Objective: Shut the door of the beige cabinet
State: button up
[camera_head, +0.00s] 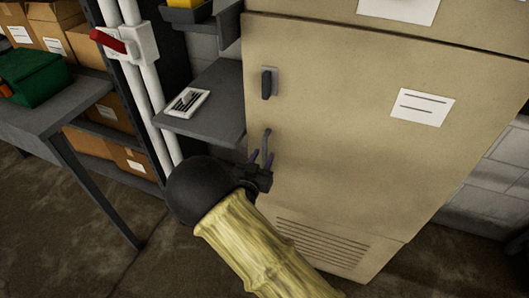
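The beige cabinet (335,245) fills the right half of the head view. Its large door (350,150) faces me and looks flush or nearly flush with the front; I cannot tell if a small gap remains. A dark latch (267,84) sits on the door's upper left, with a slim grey handle (266,142) below it. My gripper (262,160) is at the door's left edge, by the lower end of the handle. Its two fingertips look apart, with the handle close to or between them. Contact is hard to make out.
A grey shelf (215,110) with a labelled card (187,102) juts out just left of the cabinet. White pipes with a red lever (108,41) stand farther left. A grey table (55,115) holds a green case (32,78). Floor is open at lower left.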

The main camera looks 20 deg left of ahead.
jog(key=shift+w, duration=1.25)
grip_shut()
jog(key=shift+w+b, duration=0.35)
jog(key=shift+w, duration=0.5)
jog(key=shift+w+r, duration=0.25)
